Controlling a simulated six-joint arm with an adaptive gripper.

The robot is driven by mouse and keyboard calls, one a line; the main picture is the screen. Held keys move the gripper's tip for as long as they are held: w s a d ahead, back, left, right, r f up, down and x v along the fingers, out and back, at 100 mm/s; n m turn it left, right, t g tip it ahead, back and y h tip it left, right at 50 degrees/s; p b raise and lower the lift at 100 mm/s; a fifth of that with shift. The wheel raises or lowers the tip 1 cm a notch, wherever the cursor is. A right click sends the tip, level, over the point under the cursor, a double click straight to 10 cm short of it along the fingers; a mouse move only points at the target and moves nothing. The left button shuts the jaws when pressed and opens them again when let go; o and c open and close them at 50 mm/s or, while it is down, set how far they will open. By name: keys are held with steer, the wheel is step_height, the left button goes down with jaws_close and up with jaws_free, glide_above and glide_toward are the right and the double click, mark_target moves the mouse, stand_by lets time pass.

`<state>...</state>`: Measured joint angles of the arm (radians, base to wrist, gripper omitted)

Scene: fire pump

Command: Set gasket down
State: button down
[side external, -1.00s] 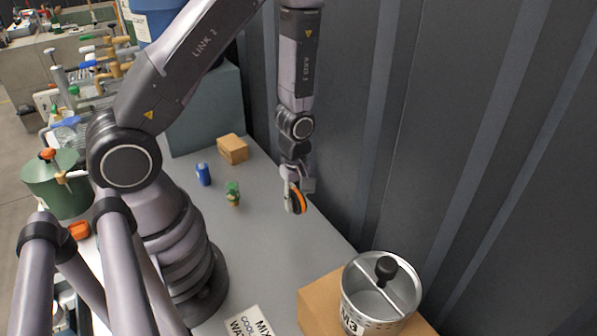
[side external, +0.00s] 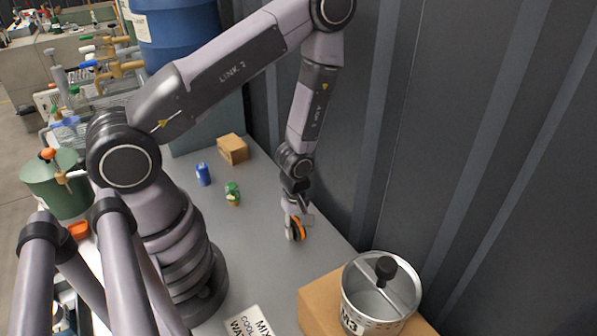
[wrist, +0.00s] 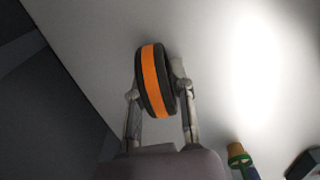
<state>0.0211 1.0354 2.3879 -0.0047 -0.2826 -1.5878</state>
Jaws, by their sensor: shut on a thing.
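The gasket (side external: 299,228) is a black ring with an orange band. My gripper (side external: 294,221) is shut on it, low over the grey table near the dark corrugated wall. In the wrist view, the gasket (wrist: 154,80) stands on edge between the two fingertips of my gripper (wrist: 154,88), one on each side. I cannot tell whether the gasket's lower edge touches the table.
A small green item (side external: 233,194), a blue can (side external: 203,174) and a cardboard box (side external: 233,149) stand to the left and behind. A metal pot (side external: 381,296) stands on a larger box at the front right. The table (side external: 258,262) around the gasket is clear.

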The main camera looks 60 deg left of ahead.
steer(key=c, duration=1)
jaws_free()
step_height(320, 180, up, 12)
steer(key=shift+r, duration=0.1)
step_height(320, 180, up, 11)
steer(key=m+t, duration=0.2)
steer(key=m, duration=0.3)
step_height(320, 180, up, 13)
steer(key=m+t, duration=0.2)
steer(key=m, duration=0.6)
glide_above(296, 219)
steer(key=s, duration=0.6)
steer(key=s+r+m, duration=0.1)
steer(key=s, duration=0.1)
steer(key=s+r+m+t, duration=0.1)
steer(key=s+r+m, duration=0.2)
steer(key=s+m, duration=0.1)
steer(key=shift+s+a+r+t, duration=0.2)
steer(key=shift+a+r+t, duration=0.1)
steer(key=shift+a, duration=0.05)
